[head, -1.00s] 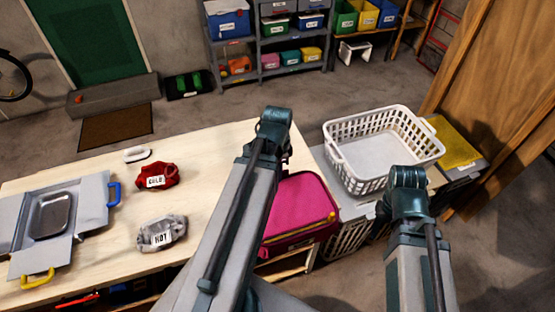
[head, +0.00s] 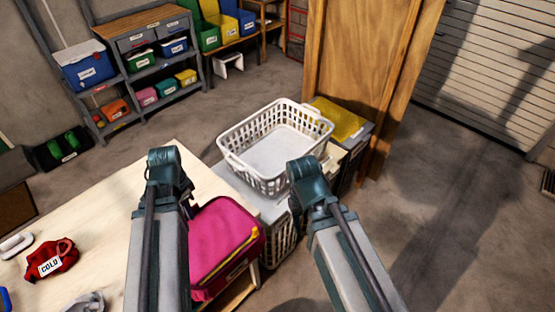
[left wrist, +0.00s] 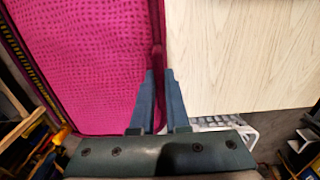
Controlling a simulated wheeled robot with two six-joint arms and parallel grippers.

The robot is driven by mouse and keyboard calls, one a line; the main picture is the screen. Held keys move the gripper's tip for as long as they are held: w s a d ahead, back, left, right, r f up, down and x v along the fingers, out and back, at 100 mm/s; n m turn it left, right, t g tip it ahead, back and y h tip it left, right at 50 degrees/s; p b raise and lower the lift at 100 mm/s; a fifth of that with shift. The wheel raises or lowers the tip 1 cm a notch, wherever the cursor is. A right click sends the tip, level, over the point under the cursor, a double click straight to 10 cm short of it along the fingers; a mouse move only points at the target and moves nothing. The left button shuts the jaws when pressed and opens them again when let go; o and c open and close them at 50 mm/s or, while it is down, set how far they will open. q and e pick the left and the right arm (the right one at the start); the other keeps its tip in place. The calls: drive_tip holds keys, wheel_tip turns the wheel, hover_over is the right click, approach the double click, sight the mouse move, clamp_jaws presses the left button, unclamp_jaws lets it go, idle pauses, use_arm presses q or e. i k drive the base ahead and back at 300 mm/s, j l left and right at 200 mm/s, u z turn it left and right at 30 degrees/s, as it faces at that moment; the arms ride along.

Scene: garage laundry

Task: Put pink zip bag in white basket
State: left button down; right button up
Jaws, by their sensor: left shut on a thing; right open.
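The pink zip bag (head: 225,242) is at the right end of the wooden table, partly hidden behind my left arm. My left gripper (left wrist: 159,75) is shut on a narrow edge of the bag, which fills the left of the left wrist view (left wrist: 90,60). In the head view my left wrist (head: 168,170) hides the fingers. I cannot tell whether the bag touches the table. The white basket (head: 228,150) stands beyond the bag, upright and empty. My right gripper (head: 322,208) is open and empty in front of the basket; its fingers are mostly hidden.
The table (head: 112,205) holds a red pouch marked COLD (head: 52,258) and a partly seen grey item (head: 88,303). A yellow-topped container (head: 338,122) stands right of the basket, near a wooden panel (head: 362,80). Shelves (head: 150,62) stand behind. The floor at right is clear.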

sight(276, 158)
drive_tip(key=i+l, duration=0.25)
drive_tip(key=l, duration=0.15)
drive_tip(key=i+l, duration=0.2)
drive_tip(key=l, duration=0.15)
drive_tip(key=i+l, duration=0.25)
drive_tip(key=l, duration=0.15)
drive_tip(key=i+l, duration=0.2)
drive_tip(key=l, duration=0.15)
drive_tip(key=i, duration=0.5)
